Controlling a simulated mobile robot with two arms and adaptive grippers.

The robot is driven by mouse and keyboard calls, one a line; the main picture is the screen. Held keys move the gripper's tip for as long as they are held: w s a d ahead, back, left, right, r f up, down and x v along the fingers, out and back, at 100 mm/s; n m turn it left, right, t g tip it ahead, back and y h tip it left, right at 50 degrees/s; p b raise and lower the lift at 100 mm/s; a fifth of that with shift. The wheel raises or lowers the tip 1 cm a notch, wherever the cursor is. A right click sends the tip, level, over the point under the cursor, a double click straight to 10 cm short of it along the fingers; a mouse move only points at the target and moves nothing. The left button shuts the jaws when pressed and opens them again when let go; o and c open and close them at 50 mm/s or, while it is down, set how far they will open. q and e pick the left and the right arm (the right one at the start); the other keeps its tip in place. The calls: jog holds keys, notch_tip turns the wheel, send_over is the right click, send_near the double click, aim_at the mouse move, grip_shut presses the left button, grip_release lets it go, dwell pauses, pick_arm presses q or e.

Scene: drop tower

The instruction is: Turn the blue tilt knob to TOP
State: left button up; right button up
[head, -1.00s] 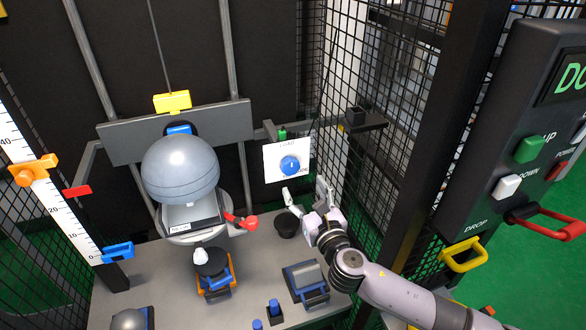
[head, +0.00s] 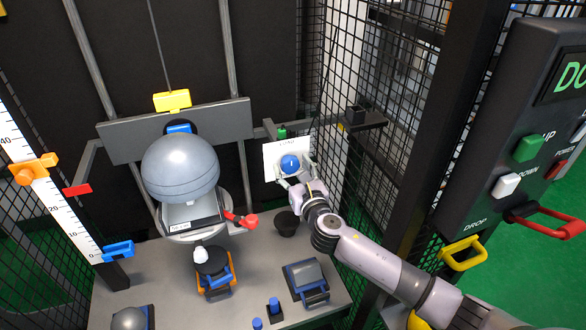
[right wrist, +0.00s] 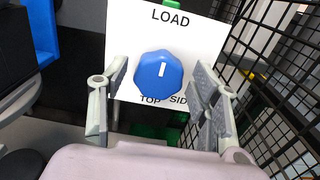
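The blue tilt knob (head: 290,163) sits on a white panel (head: 272,160) at the back right of the bench. In the right wrist view the knob (right wrist: 158,80) is centred, and its white mark points up, towards LOAD. The words TOP and SIDE are printed below the knob, TOP on the left and SIDE on the right. My right gripper (head: 297,172) is open in front of the panel. Its fingers (right wrist: 160,90) stand to the left and right of the knob, with gaps visible on both sides. My left gripper does not show.
A grey dome (head: 180,168) stands left of the panel, with a red handle (head: 241,220) between them. A black cup (head: 286,224) stands below my right gripper. A wire mesh wall (right wrist: 285,95) is close on the right. A control box (head: 515,130) is at the far right.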

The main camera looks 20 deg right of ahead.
jog(key=c, duration=0.9)
